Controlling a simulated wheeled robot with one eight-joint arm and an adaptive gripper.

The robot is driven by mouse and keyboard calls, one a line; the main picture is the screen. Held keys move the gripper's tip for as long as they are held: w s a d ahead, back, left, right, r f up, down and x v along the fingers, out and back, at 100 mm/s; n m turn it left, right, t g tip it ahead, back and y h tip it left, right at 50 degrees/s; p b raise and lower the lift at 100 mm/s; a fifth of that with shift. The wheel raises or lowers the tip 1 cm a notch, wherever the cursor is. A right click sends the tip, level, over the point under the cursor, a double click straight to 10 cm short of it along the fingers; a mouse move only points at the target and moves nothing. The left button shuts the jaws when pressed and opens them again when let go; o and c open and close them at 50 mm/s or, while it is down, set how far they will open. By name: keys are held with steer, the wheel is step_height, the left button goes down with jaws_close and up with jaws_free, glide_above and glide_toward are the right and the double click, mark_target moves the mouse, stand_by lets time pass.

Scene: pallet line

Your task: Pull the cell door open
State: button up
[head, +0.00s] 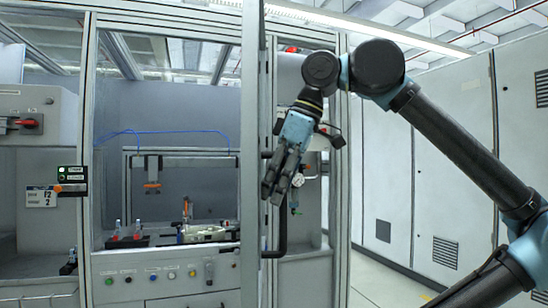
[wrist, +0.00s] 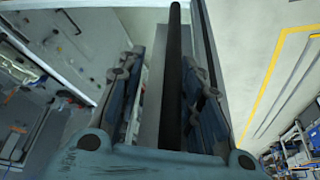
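The cell door (head: 252,120) shows as a tall, narrow grey frame, nearly edge-on, standing out from the cell front. The cell opening to its left shows the inside. The black bar handle (head: 283,235) is on the right side of the door; its upper part is hidden behind my gripper. My gripper (head: 273,188) is at the handle, fingers pointing down and left. In the wrist view the fingers (wrist: 160,65) are apart, and the dark handle bar (wrist: 174,75) runs between them, nearer the right finger. I cannot tell whether a finger touches it.
Inside the cell are a fixture frame (head: 180,152) and small parts on a bench. A button panel (head: 165,278) is below. Grey cabinets (head: 440,150) line the right side, with free floor (head: 385,285) before them. A yellow floor line (wrist: 265,80) shows in the wrist view.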

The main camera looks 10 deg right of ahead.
step_height(320, 180, up, 9)
steer(key=shift+w, duration=0.3)
stand_by(0.6)
steer(key=shift+d+f, duration=0.1)
